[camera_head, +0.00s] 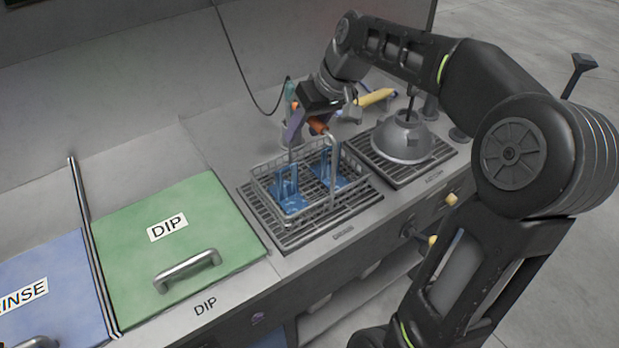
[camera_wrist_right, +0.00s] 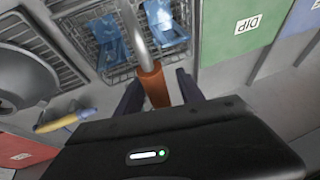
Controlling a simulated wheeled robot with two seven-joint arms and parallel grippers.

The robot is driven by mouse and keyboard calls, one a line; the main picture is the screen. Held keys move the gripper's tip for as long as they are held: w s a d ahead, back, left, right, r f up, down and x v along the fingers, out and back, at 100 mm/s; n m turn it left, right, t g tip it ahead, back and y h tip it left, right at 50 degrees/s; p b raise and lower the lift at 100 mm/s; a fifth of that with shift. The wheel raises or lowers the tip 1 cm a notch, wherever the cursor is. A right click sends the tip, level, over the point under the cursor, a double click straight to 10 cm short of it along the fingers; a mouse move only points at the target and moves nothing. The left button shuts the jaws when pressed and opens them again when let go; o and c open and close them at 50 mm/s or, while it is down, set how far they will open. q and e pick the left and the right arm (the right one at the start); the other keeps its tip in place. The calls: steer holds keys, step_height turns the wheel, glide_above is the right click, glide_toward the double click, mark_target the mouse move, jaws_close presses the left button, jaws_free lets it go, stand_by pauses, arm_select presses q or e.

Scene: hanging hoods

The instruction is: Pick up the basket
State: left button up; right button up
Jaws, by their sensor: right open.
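The wire basket (camera_head: 262,186) stands on a dark drain grate and holds blue parts (camera_head: 290,194). Its metal handle (camera_head: 333,165) rises to an orange grip (camera_head: 318,125). In the right wrist view the basket (camera_wrist_right: 112,48) is at the top, and the orange grip (camera_wrist_right: 155,86) lies between the fingers. My right gripper (camera_head: 311,127) is at the top of the handle, open, with one finger on each side of the grip; it also shows in the right wrist view (camera_wrist_right: 160,92). Whether the fingers touch the grip is unclear. My left gripper is not in view.
A grey dome-shaped hood (camera_head: 402,140) sits on a second grate right of the basket. A yellow tool (camera_head: 376,97) lies behind it. The green DIP lid (camera_head: 130,235) and blue RINSE lid (camera_head: 70,290) are at left. A black cable (camera_head: 240,70) hangs behind.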

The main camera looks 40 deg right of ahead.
steer(key=shift+c, duration=0.4)
jaws_close()
stand_by(0.4)
stand_by(0.9)
steer(key=shift+r, duration=0.15)
